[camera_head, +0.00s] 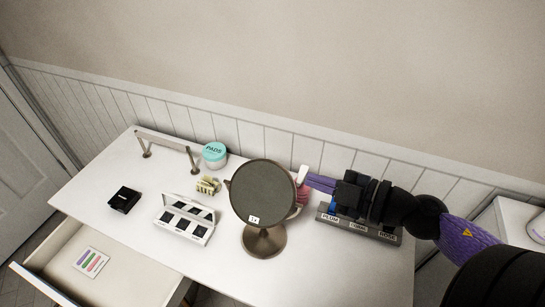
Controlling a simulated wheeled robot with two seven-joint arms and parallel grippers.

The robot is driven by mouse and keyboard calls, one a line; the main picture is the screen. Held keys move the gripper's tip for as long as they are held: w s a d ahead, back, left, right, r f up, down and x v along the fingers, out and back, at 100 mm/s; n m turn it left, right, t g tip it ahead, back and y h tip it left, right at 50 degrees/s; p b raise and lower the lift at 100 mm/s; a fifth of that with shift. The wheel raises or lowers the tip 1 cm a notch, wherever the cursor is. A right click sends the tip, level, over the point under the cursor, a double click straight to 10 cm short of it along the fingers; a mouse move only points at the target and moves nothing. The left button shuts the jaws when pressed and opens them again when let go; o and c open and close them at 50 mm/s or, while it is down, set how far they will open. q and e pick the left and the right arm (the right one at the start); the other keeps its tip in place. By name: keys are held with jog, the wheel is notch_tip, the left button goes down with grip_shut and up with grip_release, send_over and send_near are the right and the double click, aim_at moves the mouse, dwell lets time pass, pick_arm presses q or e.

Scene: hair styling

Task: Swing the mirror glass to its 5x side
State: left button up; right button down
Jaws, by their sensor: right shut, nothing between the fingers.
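The round mirror (262,190) stands upright on its bronze base (264,241) near the middle of the white table. A dark grey disc face is toward me, with a small white label near its lower edge that seems to read 1x. My right gripper (309,183) reaches in from the right. Its purple fingers are shut and empty, just right of the mirror's rim. I cannot tell whether they touch the mirror or the pink and white object (302,187) beside it. My left gripper is out of view.
A labelled grey rack (345,228) lies under my right wrist. A palette case (186,219), a black box (124,199), a cream clip (208,186), a teal PADS jar (214,154) and a bar stand (168,139) lie left. An open drawer (125,271) is at front left.

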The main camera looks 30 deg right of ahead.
jog(key=p, duration=0.2)
send_over(276, 173)
jog(key=s+a, duration=0.2)
jog(key=shift+s+f, duration=0.15)
jog(key=shift+f, duration=0.4)
jog(key=f+b, duration=0.1)
jog(key=w+d+f+b, duration=0.1)
jog(key=b, duration=0.1)
jog(key=f+b, duration=0.1)
jog(key=shift+w+d+f, duration=0.25)
jog(key=shift+w+f, duration=0.05)
jog(key=shift+w, duration=0.1)
jog(key=shift+w+d+b, duration=0.2)
jog(key=shift+b, duration=0.25)
jog(key=shift+r, duration=0.1)
jog(key=shift+p, duration=0.3)
